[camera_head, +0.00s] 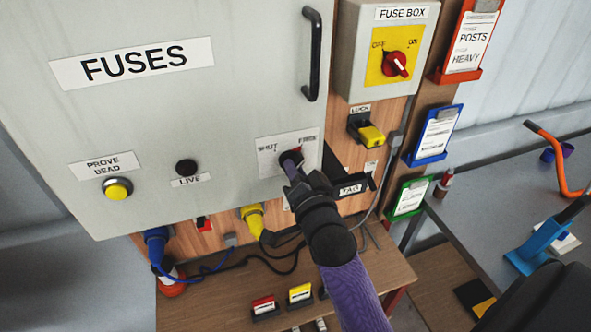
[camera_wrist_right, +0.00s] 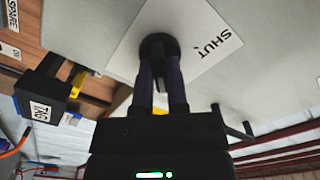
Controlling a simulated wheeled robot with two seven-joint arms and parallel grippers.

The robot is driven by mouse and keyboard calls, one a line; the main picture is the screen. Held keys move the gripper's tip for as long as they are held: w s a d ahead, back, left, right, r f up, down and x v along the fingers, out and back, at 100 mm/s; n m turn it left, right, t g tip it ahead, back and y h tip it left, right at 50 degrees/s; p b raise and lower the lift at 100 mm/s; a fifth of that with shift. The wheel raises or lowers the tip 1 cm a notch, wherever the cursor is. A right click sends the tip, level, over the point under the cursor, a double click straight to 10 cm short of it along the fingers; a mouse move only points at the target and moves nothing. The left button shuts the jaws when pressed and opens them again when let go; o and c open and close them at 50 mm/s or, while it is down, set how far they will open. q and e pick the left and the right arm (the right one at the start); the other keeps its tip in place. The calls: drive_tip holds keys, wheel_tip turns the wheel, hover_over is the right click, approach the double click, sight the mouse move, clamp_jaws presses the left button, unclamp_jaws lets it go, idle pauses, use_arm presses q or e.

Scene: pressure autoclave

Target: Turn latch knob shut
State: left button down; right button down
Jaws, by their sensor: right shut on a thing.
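The latch knob is a small dark knob (camera_head: 290,158) on a white plate (camera_head: 270,165) marked SHUT and FREE, low on the right of the grey fuse cabinet door (camera_head: 200,110). My right gripper (camera_head: 291,164) is shut on the knob, its purple fingers on either side of it. In the right wrist view the round black knob (camera_wrist_right: 158,46) sits between the fingertips, with the word SHUT beside it on the plate. The fingers partly hide the knob, so its exact pointing is hard to tell. My left gripper is not in view.
A black door handle (camera_head: 312,55) stands above the knob. The fuse box (camera_head: 386,50) with a red switch, a yellow lock (camera_head: 371,135) and a black TAG holder (camera_head: 352,188) are to the right. A wooden shelf (camera_head: 220,300) with red and yellow items lies below.

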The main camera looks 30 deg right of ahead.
idle(0.3)
drive_tip(key=n+p, duration=0.5)
drive_tip(key=n, duration=1.2)
drive_tip(key=shift+n+p, duration=0.3)
drive_tip(key=shift+n, duration=0.3)
drive_tip(key=c, duration=0.6)
unclamp_jaws()
drive_tip(key=shift+c, duration=0.2)
